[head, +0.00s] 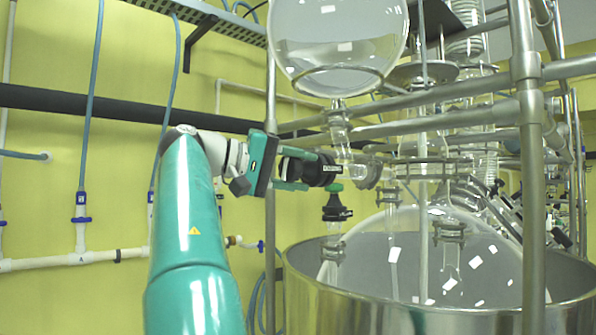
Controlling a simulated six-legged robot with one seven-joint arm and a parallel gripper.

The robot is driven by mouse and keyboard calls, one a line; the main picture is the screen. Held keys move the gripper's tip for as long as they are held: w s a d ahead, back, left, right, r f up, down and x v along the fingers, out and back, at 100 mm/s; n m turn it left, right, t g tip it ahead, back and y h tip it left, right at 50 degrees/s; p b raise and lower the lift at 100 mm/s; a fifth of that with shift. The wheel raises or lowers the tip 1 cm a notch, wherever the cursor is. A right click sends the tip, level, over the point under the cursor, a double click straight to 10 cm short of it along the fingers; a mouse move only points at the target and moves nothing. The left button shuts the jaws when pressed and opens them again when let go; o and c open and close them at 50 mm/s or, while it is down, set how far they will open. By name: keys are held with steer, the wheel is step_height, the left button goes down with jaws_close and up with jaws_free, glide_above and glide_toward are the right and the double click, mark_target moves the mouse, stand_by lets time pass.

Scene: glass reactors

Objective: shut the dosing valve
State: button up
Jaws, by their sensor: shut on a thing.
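The dosing valve is a glass fitting (341,146) under the neck of a round glass vessel (338,45). A black round knob (325,170) points left from it, towards my arm. My gripper (309,170), with teal fingers, reaches in from the left and is shut on this knob. One finger shows above the knob and one below. The far side of the grip is hidden, and I cannot tell from the picture how far the knob is turned.
A black fitting with a green cap (335,205) stands just below the gripper. A steel upright (270,215) passes close by the arm. Steel rails (430,95) and a frame post (531,190) crowd the right. A large steel-walled vessel (420,318) stands below.

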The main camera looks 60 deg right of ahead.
mark_target(284, 168)
steer(key=o, duration=1)
steer(key=v, duration=0.7)
steer(key=shift+w+a, duration=0.15)
steer(key=shift+a, duration=0.15)
